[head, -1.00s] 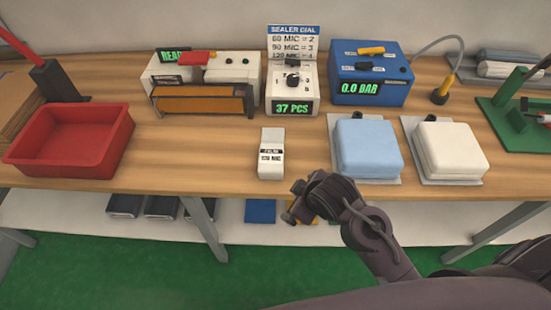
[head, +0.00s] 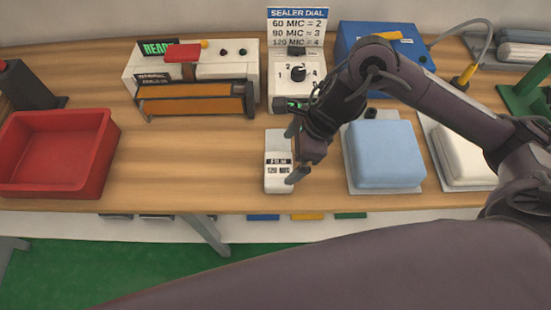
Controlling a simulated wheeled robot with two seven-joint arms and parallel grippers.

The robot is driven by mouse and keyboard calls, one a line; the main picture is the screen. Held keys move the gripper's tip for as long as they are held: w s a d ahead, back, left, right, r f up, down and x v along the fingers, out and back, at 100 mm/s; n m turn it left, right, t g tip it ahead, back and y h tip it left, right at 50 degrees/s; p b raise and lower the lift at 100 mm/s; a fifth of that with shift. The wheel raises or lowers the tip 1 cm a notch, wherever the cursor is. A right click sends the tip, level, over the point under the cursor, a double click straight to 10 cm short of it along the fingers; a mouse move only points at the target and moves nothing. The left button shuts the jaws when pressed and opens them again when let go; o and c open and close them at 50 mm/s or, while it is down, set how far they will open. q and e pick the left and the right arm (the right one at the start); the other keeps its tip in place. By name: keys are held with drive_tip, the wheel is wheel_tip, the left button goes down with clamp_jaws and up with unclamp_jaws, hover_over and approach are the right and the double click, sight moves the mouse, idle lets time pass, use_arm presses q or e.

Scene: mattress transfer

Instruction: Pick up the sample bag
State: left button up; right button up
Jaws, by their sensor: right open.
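The sample bag (head: 277,172) is a small white packet with a dark label reading "FILM 120 MIC". It lies on the wooden bench in the middle of the head view. My right gripper (head: 294,152) is open at the bag's right side, pointing down. One finger overlaps the bag's lower right edge and the other shows near its upper right. I cannot tell whether the fingers touch the bag. My left gripper is not in view.
A red tray (head: 53,188) stands at left on the bench (head: 200,170). A sealer (head: 190,80) and a dial unit (head: 297,90) stand behind the bag. A light blue mattress-like block (head: 386,155), a white one (head: 462,155) and a blue pump box (head: 360,45) are at right. The bench left of the bag is clear.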

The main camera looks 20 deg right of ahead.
sight(279, 168)
drive_tip(key=shift+s+f, duration=0.1)
drive_tip(key=shift+f, duration=0.25)
drive_tip(key=shift+p+x, duration=0.3)
drive_tip(key=shift+x, duration=0.6)
drive_tip(key=p+x, duration=0.1)
drive_tip(key=x, duration=0.3)
drive_tip(key=shift+a+f, duration=0.25)
drive_tip(key=shift+f, duration=0.25)
drive_tip(key=shift+a, duration=0.1)
drive_tip(key=c, duration=0.8)
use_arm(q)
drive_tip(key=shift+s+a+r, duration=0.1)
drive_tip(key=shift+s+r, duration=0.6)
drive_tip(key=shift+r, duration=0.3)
use_arm(e)
drive_tip(key=shift+o, duration=0.2)
drive_tip(key=shift+r, duration=0.1)
